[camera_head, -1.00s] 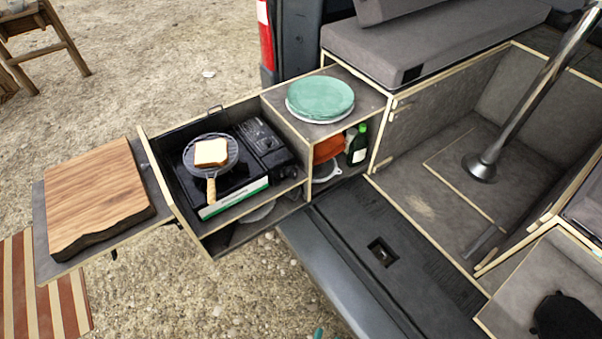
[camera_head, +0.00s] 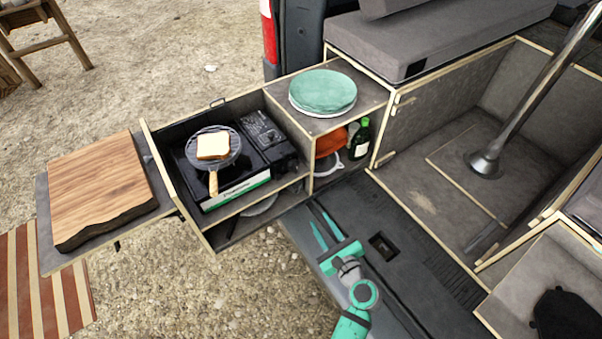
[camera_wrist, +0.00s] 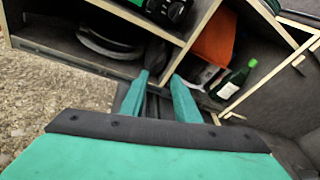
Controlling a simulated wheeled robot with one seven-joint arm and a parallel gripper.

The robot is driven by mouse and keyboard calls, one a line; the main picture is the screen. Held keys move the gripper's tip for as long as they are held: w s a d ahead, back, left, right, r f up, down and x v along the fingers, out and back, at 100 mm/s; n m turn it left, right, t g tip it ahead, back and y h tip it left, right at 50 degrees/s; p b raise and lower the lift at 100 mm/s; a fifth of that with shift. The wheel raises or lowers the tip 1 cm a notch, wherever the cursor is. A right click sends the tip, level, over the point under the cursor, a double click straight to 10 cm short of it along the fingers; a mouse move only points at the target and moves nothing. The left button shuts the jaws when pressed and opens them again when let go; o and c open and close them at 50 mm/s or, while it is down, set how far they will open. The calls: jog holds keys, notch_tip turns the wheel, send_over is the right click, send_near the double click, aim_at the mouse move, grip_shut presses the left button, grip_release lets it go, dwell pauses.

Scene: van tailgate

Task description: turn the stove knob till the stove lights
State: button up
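The black camping stove (camera_head: 240,189) sits in the pulled-out drawer box, with a green and white strip on its front. Its control panel (camera_head: 262,140) is at its right side. A dark round stove knob (camera_wrist: 178,12) shows at the top edge of the wrist view. No flame is visible; the burner is covered by a grill pan (camera_head: 226,167) holding a slice of bread (camera_head: 213,146). My gripper (camera_head: 315,213) is open and empty over the tailgate, below and right of the stove, apart from the knob. Its two fingers (camera_wrist: 159,78) are spread in the wrist view.
Right of the stove is a cabinet with green plates (camera_head: 323,91) on top and a green bottle (camera_head: 358,142) on its shelf. A shelf divider (camera_wrist: 192,40) stands just ahead of my fingers. A wooden board (camera_head: 103,187) lies at left. The gravel in front is open.

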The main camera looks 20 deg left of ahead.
aim_at(297, 169)
jog(key=w+a+r+m+y, duration=0.2)
jog(key=w+r+y, duration=0.25)
jog(key=r, duration=0.35)
jog(key=shift+g+h, duration=0.25)
jog(key=shift+g, duration=0.15)
jog(key=x, duration=1.1)
jog(key=shift+d, duration=0.1)
grip_shut()
